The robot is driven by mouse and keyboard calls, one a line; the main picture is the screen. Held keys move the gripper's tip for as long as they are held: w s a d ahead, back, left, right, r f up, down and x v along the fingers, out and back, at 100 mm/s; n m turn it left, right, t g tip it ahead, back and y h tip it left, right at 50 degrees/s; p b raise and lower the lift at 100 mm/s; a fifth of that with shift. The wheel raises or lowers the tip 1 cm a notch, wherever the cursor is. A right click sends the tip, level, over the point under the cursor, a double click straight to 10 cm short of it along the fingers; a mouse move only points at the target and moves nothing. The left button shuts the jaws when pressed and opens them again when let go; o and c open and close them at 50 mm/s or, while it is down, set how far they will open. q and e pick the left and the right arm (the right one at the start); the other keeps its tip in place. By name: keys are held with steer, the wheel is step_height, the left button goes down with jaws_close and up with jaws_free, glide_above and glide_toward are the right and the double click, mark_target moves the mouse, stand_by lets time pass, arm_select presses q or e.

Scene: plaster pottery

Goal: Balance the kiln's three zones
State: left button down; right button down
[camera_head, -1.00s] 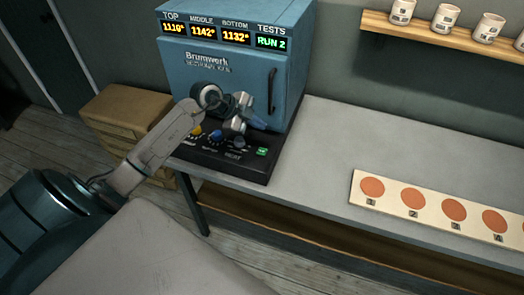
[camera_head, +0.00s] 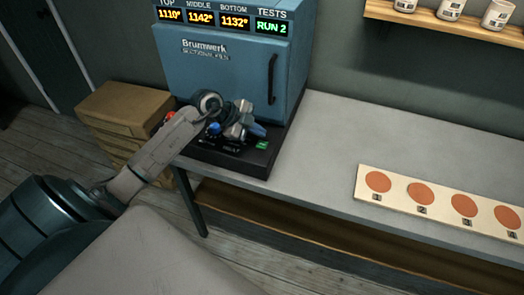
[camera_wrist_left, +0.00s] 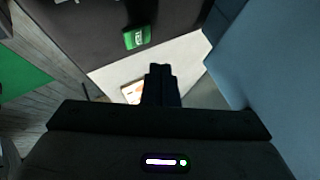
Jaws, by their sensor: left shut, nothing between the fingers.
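The blue kiln (camera_head: 232,70) stands at the back of the bench. Its display (camera_head: 216,20) reads TOP 1110°, MIDDLE 1142°, BOTTOM 1132°, and TESTS RUN 2. A black control panel (camera_head: 235,160) lies in front of the kiln door, with a red knob, a blue knob and a green button (camera_head: 262,145). The green button also shows in the left wrist view (camera_wrist_left: 137,37). My left gripper (camera_head: 256,130) is shut and empty, above the panel and close to the kiln door. My left arm hides part of the panel and its knobs. My right gripper is not in view.
A pale board (camera_head: 437,203) with numbered orange discs lies on the grey bench (camera_head: 330,140) to the right. A wooden shelf (camera_head: 450,24) holding white cups is on the wall. Cardboard-brown drawers (camera_head: 125,108) stand left of the bench. The bench between panel and board is clear.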

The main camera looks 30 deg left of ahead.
mark_target(262, 145)
arm_select(q)
steer(key=shift+f, duration=1.05)
stand_by(0.4)
stand_by(0.7)
steer(key=shift+f, duration=0.15)
steer(key=shift+f, duration=0.25)
